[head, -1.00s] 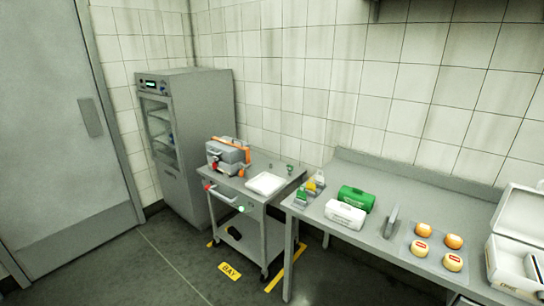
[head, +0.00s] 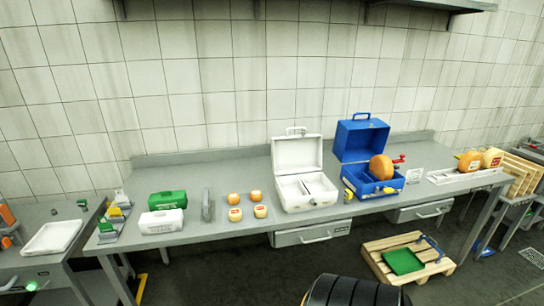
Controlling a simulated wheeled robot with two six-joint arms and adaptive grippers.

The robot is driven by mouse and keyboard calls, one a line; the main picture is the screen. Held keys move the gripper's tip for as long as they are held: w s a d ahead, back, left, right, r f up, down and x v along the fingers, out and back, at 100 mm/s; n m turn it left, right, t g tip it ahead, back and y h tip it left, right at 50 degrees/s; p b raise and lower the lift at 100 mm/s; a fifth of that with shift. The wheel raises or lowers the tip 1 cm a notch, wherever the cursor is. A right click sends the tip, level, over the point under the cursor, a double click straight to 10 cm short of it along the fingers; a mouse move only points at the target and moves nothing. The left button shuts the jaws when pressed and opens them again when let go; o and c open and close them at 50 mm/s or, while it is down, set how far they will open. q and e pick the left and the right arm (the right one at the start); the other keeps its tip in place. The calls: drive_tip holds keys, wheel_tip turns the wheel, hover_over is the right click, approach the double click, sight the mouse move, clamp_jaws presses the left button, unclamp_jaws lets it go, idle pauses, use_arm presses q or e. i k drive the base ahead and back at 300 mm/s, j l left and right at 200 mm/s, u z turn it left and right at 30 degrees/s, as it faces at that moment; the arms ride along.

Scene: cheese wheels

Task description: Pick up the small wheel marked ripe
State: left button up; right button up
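Several small cheese wheels sit in two rows on a grey mat (head: 247,222) on the long steel table. The back two are an orange wheel (head: 233,198) and another orange wheel (head: 256,196). The front two are a paler wheel with a red label (head: 235,214) and a second paler wheel with a red label (head: 260,212). The label words are too small to read, so I cannot tell which is marked ripe. Neither of my grippers is in view.
An open white case (head: 297,160) stands right of the mat. An open blue case (head: 362,140) holds a large orange wheel (head: 381,166). A grey upright piece (head: 208,206), a green box (head: 167,200) and a white box (head: 162,221) stand left. A pallet (head: 440,268) lies on the floor.

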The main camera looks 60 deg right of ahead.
sight(381, 165)
drive_tip(key=z, duration=2.9)
